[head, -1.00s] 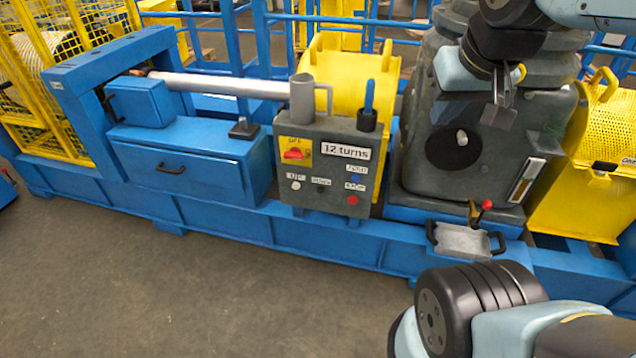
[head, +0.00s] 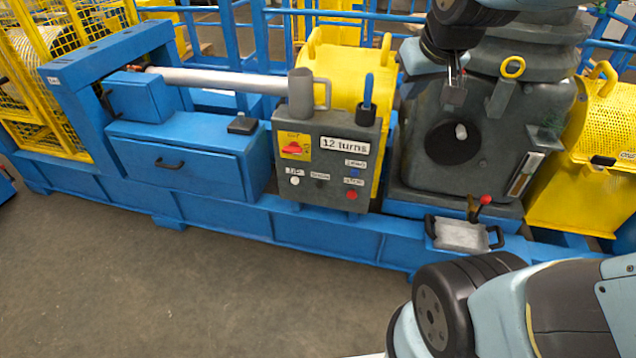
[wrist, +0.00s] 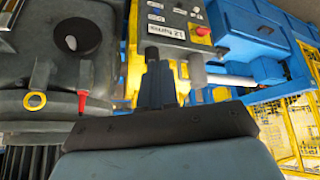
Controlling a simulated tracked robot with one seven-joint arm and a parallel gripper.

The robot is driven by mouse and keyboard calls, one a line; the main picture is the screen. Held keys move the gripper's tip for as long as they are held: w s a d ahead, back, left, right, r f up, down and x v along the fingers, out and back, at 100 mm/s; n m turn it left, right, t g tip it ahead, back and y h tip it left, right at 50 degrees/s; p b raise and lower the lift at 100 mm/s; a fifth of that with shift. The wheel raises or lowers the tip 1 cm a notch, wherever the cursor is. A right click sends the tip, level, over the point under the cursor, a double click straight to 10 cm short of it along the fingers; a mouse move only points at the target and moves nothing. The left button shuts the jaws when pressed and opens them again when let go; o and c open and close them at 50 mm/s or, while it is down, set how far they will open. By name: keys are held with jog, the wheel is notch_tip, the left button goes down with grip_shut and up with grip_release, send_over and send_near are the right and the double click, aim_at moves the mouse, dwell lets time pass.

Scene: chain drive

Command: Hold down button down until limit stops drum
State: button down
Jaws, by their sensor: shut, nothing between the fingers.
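The grey control panel (head: 327,160) carries a "12 turns" plate (head: 345,146), a red knob on a yellow plate (head: 294,149), a white button (head: 295,181), a black button (head: 321,183), a blue button (head: 355,172) and a red button (head: 352,195). The small button labels are too blurred to read surely. My gripper (head: 454,92) is shut and empty, in front of the grey machine housing, right of the panel and apart from it. In the wrist view the panel (wrist: 172,20) appears upside down, beyond my gripper (wrist: 153,75).
A red-tipped lever (head: 485,199) and a metal tray (head: 461,235) sit below the housing. The floor in front is clear.

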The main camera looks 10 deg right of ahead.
jog(key=w+a+f+n+t+y, duration=0.15)
jog(key=w+a+f+n, duration=0.3)
jog(key=w+f, duration=0.8)
jog(key=w+a+f+n+t+h, duration=0.1)
jog(key=w+a+f+n+t, duration=0.3)
jog(key=w+f, duration=0.9)
jog(key=n+y, duration=0.2)
jog(key=n, duration=0.1)
send_near(319, 185)
jog(key=w+a+r, duration=0.2)
jog(key=a+r, duration=0.2)
jog(key=r, duration=0.5)
jog(key=s+a+f+n, duration=0.1)
jog(key=s+f+n, duration=0.1)
jog(key=f, duration=0.5)
jog(key=s+a+f+n+y, duration=0.1)
jog(key=s+f+n, duration=0.2)
jog(key=f, duration=0.3)
jog(key=shift+s+f, duration=0.35)
jog(key=shift+s, duration=0.25)
jog(key=shift+y, duration=0.25)
jog(key=w+d, duration=0.3)
jog(key=w, duration=0.5)
jog(key=shift+w, duration=0.3)
